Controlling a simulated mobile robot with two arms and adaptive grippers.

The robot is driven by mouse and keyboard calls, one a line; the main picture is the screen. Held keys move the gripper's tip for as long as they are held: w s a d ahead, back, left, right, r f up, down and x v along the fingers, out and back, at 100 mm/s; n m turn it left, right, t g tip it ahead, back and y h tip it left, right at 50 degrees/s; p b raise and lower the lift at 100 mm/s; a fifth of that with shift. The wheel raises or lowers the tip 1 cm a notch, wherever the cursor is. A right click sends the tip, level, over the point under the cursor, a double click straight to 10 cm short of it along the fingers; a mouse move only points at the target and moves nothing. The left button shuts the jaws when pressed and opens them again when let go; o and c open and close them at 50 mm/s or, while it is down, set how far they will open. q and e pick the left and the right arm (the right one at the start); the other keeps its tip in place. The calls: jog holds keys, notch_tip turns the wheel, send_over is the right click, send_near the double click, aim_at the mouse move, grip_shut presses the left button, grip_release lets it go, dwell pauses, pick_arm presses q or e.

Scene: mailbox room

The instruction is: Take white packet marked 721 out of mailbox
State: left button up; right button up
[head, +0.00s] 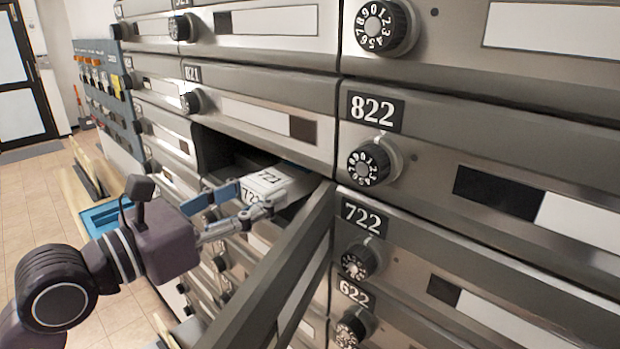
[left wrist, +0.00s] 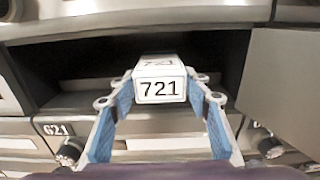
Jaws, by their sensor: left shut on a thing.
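The white packet marked 721 (head: 278,183) sits at the mouth of the open mailbox (head: 218,150), partly inside it. In the left wrist view the packet (left wrist: 160,88) shows its 721 label facing me, between the two blue-padded fingers. My left gripper (head: 250,203) is shut on the packet, one finger on each side. The mailbox door (head: 290,265) is swung open to the right of the packet. In the left wrist view the compartment is dark behind the packet. My right gripper is not in view.
Closed mailboxes with dials surround the opening, such as 822 (head: 372,110) and 722 (head: 362,217). The open door (left wrist: 285,90) stands close on the right of the gripper. A blue tray (head: 100,217) lies at the left, with tiled floor beyond.

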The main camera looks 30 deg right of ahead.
pick_arm(q)
jog(key=b+v, duration=0.2)
jog(key=v, duration=0.6)
jog(key=shift+s+a+b, duration=0.2)
jog(key=shift+a+b, duration=0.15)
